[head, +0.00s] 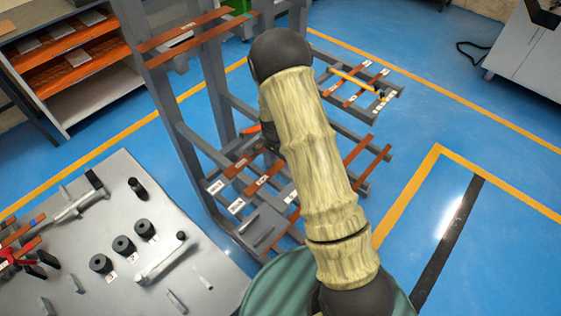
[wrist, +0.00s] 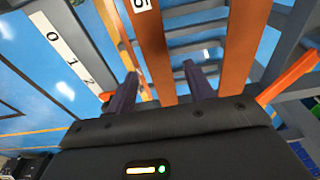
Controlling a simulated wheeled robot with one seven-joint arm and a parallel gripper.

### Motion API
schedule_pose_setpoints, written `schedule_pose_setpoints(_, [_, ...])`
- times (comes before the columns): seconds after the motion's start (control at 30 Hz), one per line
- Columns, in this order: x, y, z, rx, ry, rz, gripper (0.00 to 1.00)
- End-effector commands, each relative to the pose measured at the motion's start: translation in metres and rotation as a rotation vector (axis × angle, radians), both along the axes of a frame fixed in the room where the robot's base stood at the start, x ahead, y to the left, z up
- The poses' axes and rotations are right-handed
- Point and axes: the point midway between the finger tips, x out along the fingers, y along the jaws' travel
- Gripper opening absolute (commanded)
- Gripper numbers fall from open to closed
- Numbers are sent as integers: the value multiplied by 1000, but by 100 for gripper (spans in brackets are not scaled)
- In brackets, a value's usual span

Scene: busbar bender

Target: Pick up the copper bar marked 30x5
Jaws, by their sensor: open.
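In the wrist view my gripper (wrist: 161,72) is open, with one dark finger on each side of a copper bar (wrist: 153,45). This bar carries a white label at the top edge, cut off so that only a "5" shows; I cannot tell if it reads 30x5. I cannot tell how far the fingers are from the bar. A second, wider copper bar (wrist: 243,40) lies to the right, with no label in view. In the head view, several labelled copper bars lie on the grey rack (head: 192,150), their labels too small to read.
A ruler strip (wrist: 62,45) marked 0, 1, 2 is left of the fingers, and an orange part (wrist: 288,80) is at right. A grey bench (head: 110,215) with black cylinders and levers stands front left. Shelves (head: 70,60) stand back left. Blue floor is clear at right.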

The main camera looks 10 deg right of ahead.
Motion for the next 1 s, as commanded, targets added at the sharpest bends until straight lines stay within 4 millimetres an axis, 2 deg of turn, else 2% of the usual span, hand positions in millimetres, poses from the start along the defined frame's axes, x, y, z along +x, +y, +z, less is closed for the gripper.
schedule_pose_setpoints(0.57, [1, 0, -4, 0, -2, 0, 53])
schedule_pose_setpoints(0.6, [1, 0, -4, 0, -2, 0, 51])
schedule_pose_setpoints(0.87, [1, 0, -4, 0, -2, 0, 0])
schedule_pose_setpoints(1.0, [1, 0, -3, 0, -4, 0, 0])
